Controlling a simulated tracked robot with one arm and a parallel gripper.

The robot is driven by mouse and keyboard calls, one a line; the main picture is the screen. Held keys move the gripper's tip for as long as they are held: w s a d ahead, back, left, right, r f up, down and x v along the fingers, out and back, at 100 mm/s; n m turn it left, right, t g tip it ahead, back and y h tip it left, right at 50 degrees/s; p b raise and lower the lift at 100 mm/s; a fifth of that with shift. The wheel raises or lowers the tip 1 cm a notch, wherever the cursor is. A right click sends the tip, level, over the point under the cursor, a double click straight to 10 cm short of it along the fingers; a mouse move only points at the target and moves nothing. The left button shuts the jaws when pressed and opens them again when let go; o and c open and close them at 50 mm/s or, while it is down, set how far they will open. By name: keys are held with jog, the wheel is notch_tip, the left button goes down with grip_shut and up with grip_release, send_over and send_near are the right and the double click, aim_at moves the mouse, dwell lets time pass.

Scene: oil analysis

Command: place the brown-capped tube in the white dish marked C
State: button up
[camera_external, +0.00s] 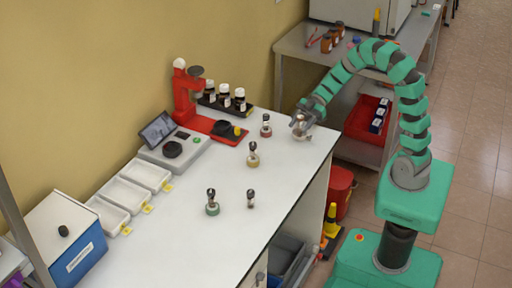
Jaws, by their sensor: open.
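Three white dishes stand in a row along the left of the white bench, a near one (108,213), a middle one (125,193) and a far one (147,175). Each has a yellow tag whose letter is too small to read, so I cannot tell which is C. Several small dark-topped tubes or vials stand on the bench: one (265,126), one with a yellowish base (253,155), one with a green base (212,203) and a slim one (250,199). I cannot tell which has the brown cap. My gripper (300,127) is open near the bench's far right edge.
A red stand (187,98), a rack of dark bottles (224,97) and a grey device with a screen (174,148) stand along the wall. A blue box (80,255) is at the near left. The middle of the bench is mostly clear between the tubes.

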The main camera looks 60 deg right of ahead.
jog(key=p+v, duration=0.2)
jog(key=v, duration=0.7)
jog(key=shift+d, duration=0.3)
jog(key=shift+s+r, duration=0.1)
